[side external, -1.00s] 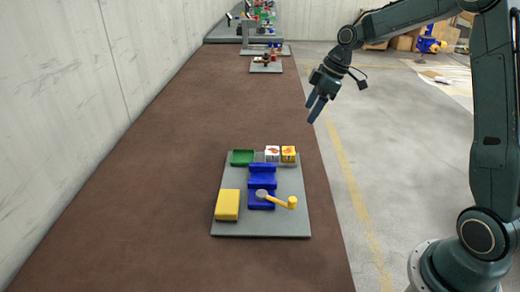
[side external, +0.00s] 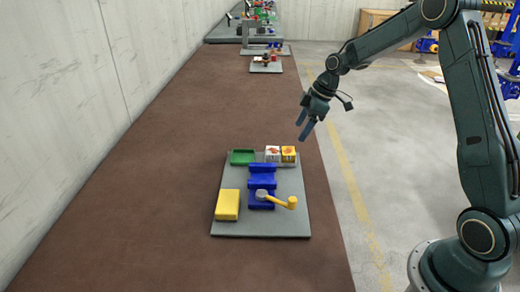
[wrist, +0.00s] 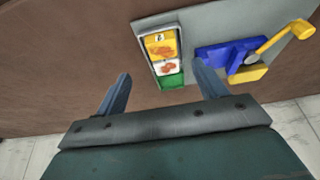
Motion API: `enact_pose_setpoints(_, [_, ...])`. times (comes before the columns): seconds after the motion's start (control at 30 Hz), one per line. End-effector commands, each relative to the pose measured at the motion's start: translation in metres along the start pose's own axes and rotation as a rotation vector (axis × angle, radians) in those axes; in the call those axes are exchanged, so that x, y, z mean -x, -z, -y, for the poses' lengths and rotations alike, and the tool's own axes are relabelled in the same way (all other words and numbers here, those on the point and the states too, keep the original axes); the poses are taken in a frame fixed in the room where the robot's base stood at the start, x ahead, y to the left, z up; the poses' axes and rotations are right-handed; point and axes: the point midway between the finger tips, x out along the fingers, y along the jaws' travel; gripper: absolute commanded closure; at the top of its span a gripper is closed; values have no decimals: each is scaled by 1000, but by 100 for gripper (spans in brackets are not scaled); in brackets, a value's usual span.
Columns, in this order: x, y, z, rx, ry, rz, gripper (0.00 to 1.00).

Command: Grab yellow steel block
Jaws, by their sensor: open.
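A small yellow block with a printed picture (side external: 288,154) sits at the back right of the grey plate. It also shows in the wrist view (wrist: 161,44), beside a white block. A larger plain yellow block (side external: 227,205) lies at the plate's front left, partly visible in the wrist view (wrist: 249,74). The frames do not show which yellow piece is steel. My gripper (side external: 302,130) is open and empty, above and behind the plate, near the table's right edge. In the wrist view the small blocks appear beyond and between its fingers.
The grey plate (side external: 285,226) also bears a blue screw jack (side external: 262,172) with a yellow handle (side external: 290,203), a white block (side external: 272,154) and a green tray part (side external: 243,157). The brown table (side external: 150,190) is clear to the left. More equipment stands far back.

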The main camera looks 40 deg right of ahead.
Motion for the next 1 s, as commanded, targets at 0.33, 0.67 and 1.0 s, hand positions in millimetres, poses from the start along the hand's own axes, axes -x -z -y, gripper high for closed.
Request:
enact_pose_setpoints(0.33, [-32, 0, 1, 0, 1, 1, 29])
enact_pose_setpoints(0.67, [-39, 0, 2, 0, 1, 0, 29])
enact_pose_setpoints(1.0, [-76, 0, 5, 0, 1, 1, 29])
